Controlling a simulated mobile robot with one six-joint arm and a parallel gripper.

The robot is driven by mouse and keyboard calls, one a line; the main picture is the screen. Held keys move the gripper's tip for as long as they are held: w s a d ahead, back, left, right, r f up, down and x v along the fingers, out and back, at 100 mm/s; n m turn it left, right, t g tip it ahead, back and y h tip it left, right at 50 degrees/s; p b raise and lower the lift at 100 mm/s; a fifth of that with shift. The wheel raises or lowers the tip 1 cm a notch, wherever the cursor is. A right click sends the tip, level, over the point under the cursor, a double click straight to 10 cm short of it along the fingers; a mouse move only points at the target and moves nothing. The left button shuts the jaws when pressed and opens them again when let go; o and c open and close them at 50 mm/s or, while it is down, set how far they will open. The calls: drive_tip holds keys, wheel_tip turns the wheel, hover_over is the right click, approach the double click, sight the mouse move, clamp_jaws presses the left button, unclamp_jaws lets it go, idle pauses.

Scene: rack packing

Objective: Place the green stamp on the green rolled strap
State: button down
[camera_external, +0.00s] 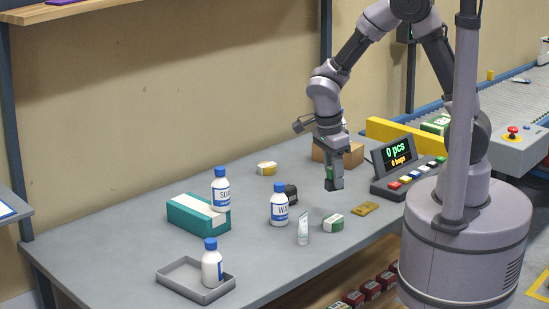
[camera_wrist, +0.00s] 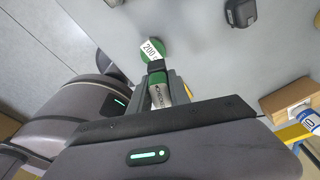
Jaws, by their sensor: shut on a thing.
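My gripper (camera_external: 334,184) hangs over the table with its fingers pointing down. It is shut on the green stamp (camera_external: 330,172), which shows only as a small green patch between the fingers. In the wrist view the fingers (camera_wrist: 160,82) cover most of the stamp. The green rolled strap (camera_external: 333,222) lies on the table in front of and below my gripper, with a white label across it. It also shows in the wrist view (camera_wrist: 143,57), just beyond the fingertips, with "200" on its label. Stamp and strap appear apart.
A tube (camera_external: 302,229), a white bottle (camera_external: 279,206) and a dark object (camera_external: 291,191) stand left of the strap. A tan flat piece (camera_external: 365,208) and the counter console (camera_external: 395,170) are right. A cardboard box (camera_external: 354,158) sits behind my gripper. A grey tray (camera_external: 173,280) is front left.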

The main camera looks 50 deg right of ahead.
sight(336, 218)
drive_tip(key=shift+m, duration=0.3)
drive_tip(key=f+b, duration=0.1)
drive_tip(key=f, duration=0.1)
drive_tip(key=f+b, duration=0.1)
drive_tip(key=f, duration=0.2)
drive_tip(key=f+b, duration=0.1)
drive_tip(key=f, duration=0.1)
drive_tip(key=shift+s+a+f, duration=0.35)
drive_tip(key=shift+s, duration=0.05)
drive_tip(key=shift+f+b, duration=0.2)
drive_tip(key=shift+b, duration=0.15)
drive_tip(key=c, duration=1.2)
unclamp_jaws()
drive_tip(key=shift+r, duration=0.1)
